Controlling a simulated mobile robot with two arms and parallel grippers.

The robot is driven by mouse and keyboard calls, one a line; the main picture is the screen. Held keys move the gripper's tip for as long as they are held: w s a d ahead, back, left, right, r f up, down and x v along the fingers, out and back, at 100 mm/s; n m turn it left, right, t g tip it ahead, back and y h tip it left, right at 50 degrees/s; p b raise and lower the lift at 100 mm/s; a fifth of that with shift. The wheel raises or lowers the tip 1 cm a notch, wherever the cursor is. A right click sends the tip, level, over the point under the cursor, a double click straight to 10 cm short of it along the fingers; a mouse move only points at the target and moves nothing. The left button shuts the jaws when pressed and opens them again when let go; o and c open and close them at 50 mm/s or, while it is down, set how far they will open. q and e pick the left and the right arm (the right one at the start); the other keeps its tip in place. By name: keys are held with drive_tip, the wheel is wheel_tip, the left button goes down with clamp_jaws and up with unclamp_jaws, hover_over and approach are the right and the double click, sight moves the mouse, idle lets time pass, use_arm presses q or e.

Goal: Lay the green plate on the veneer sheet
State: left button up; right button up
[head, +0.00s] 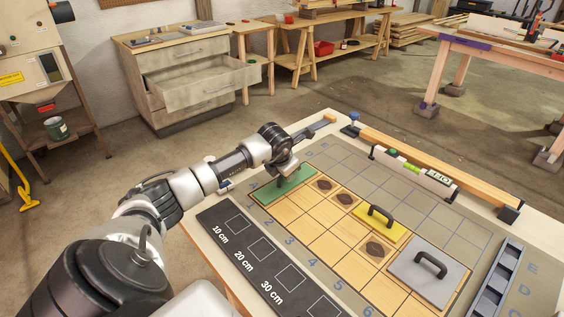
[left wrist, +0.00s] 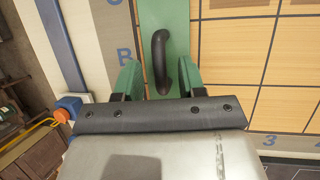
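The green plate (head: 283,188) lies at the left end of the pale gridded veneer sheet (head: 318,222), along its edge. In the left wrist view the green plate (left wrist: 177,20) has a black arched handle (left wrist: 160,62). My left gripper (head: 284,181) is over the plate. In the wrist view my left gripper (left wrist: 162,80) is open, with one finger on each side of the handle and gaps between. The plate's near part is hidden by the gripper. My right gripper is not in view.
A yellow plate (head: 375,230) and a grey plate (head: 418,277), both with black handles, lie on the sheet. Dark knots (head: 375,249) mark some squares. A black scale strip (head: 247,255) lies in front.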

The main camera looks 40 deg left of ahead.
use_arm(q)
drive_tip(key=b+v, duration=0.1)
drive_tip(key=v, duration=0.9)
drive_tip(key=shift+s+r, duration=0.15)
